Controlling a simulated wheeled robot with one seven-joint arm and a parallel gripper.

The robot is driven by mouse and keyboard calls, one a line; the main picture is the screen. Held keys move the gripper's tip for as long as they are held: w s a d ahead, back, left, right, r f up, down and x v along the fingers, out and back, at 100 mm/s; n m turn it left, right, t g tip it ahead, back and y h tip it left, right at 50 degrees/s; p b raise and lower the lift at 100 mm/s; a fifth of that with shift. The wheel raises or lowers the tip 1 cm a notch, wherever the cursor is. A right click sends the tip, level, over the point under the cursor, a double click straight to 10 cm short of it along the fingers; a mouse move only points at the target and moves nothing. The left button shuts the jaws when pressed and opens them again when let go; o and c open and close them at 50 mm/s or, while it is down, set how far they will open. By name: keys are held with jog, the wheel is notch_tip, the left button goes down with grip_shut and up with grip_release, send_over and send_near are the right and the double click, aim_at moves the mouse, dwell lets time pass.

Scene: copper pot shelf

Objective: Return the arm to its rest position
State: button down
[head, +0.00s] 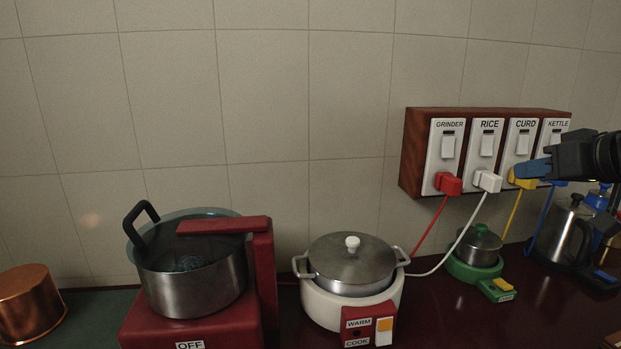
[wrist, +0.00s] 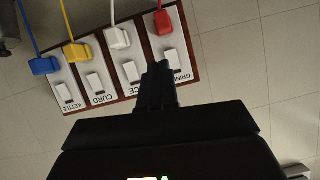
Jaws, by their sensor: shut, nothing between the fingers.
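My gripper (head: 532,168) is at the right of the head view, in front of the switch board, overlapping its right part near the CURD and KETTLE switches. In the wrist view my gripper (wrist: 158,75) is shut and empty, its dark fingers together in front of the board. Parts of the KETTLE panel and its plug are hidden behind my arm in the head view.
The wooden switch board (head: 414,150) carries labelled switches with red (head: 448,184), white (head: 488,181), yellow and blue plugs. Below stand the grinder (head: 195,325), rice cooker (head: 350,285), green-based pot (head: 478,248) and kettle (head: 566,232). A copper pot (head: 28,305) is far left.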

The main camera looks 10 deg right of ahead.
jog(key=s+a+f+m+t, duration=0.2)
jog(key=a+f+m, duration=0.1)
jog(key=a+f, duration=0.9)
jog(key=s+a+f+m+h, duration=0.1)
jog(key=s+a+f, duration=0.2)
jog(key=s+f, duration=0.4)
jog(key=s+a+f+m+h, duration=0.1)
jog(key=s+a+f, duration=0.3)
jog(key=s+f, duration=0.25)
jog(key=s+a+f+n, duration=0.1)
jog(key=s+a+f, duration=0.1)
jog(key=s, duration=0.6)
jog(key=s+a+f, duration=0.1)
jog(key=s+f, duration=0.1)
jog(key=s, duration=0.5)
jog(key=s+r+n, duration=0.2)
jog(key=s, duration=0.5)
jog(key=s+r+n, duration=0.2)
jog(key=s+r, duration=0.1)
jog(key=s, duration=0.5)
jog(key=shift+s+r+y, duration=0.15)
jog(key=shift+s+y, duration=0.05)
jog(key=shift+y, duration=0.1)
jog(key=shift+d, duration=0.1)
